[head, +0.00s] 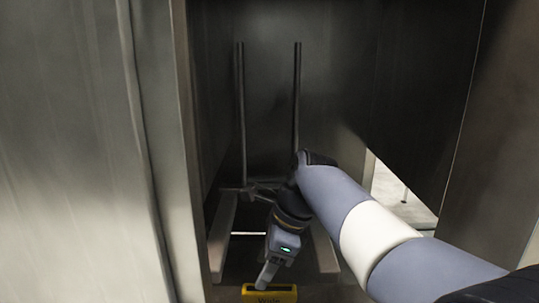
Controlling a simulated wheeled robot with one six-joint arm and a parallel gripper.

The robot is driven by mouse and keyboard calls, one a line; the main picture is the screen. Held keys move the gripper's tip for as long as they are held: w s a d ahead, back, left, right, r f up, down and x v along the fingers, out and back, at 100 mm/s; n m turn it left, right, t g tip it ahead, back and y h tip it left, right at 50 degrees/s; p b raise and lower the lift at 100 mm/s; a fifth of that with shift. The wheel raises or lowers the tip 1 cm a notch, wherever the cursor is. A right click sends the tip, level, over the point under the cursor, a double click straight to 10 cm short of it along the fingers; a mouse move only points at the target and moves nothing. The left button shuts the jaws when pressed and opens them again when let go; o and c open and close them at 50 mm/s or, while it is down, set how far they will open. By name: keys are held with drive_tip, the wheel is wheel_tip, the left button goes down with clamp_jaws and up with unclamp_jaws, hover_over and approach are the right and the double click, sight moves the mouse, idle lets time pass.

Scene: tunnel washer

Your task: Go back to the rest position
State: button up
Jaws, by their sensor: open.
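My arm reaches from the lower right into the steel bay of the machine and bends down at the wrist. My gripper (266,279) points down near the bottom of the head view. It is open, with a light grey finger showing in front of its grey body with a green light. A yellow box (257,296) with dark lettering stands at the bottom edge, right by the fingertip and cut off by the frame. I cannot tell whether the finger touches it. Nothing shows held in the gripper.
Two dark upright rods (297,95) stand at the back of the bay. Pale rails (221,235) run along its floor on both sides. A steel wall (75,150) closes the left, and a dark panel (425,95) hangs at the right above a bright gap.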

wheel_tip(320, 180, up, 2)
drive_tip(key=d+b, duration=0.3)
drive_tip(key=d, duration=0.7)
drive_tip(key=shift+w+d+f+b, duration=0.15)
drive_tip(key=shift+w+f+b, duration=0.15)
drive_tip(key=shift+b, duration=0.05)
